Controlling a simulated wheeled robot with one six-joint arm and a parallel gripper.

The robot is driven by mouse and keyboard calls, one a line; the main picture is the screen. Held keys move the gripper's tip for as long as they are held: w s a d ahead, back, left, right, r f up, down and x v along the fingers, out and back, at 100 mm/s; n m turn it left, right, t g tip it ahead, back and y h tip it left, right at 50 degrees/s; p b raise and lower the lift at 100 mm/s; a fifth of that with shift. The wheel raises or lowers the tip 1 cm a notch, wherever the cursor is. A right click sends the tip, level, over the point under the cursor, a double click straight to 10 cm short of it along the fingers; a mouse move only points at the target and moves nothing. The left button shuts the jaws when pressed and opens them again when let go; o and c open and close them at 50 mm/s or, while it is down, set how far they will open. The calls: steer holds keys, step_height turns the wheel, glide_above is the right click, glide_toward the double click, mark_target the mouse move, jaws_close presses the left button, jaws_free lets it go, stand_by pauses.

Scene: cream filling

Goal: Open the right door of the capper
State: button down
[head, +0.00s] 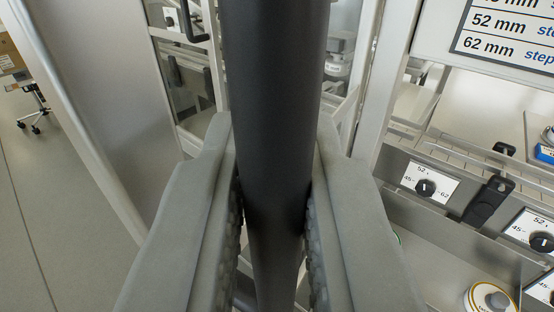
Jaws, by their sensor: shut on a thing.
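A thick black vertical bar (275,60), which looks like a door handle, runs down the middle of the head view. My gripper (274,165) has its two grey fingers on either side of the bar, with the ribbed pads pressed against it. The gripper is shut on the bar. The capper shows behind and to the right, with its light metal frame (388,85) and dial plates. The bar hides the middle of the scene, so I cannot tell which door panel it is fixed to or how far that door stands open.
A tall grey panel (110,90) stands at the left, with open floor (25,200) beyond it. A chair (35,105) and a cardboard box (10,58) are far left. Dials (425,188) and a size label (505,35) are at the right.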

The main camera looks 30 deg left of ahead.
steer(key=shift+d+r+n+g+y, duration=0.15)
steer(key=shift+d+n+g+y, duration=0.2)
steer(key=shift+d, duration=0.5)
steer(key=c, duration=1.8)
jaws_free()
steer(key=shift+s+d, duration=0.15)
steer(key=shift+s, duration=0.05)
steer(key=shift+s, duration=0.1)
steer(key=v, duration=1.7)
steer(key=shift+s+f, duration=0.1)
steer(key=shift+f, duration=0.1)
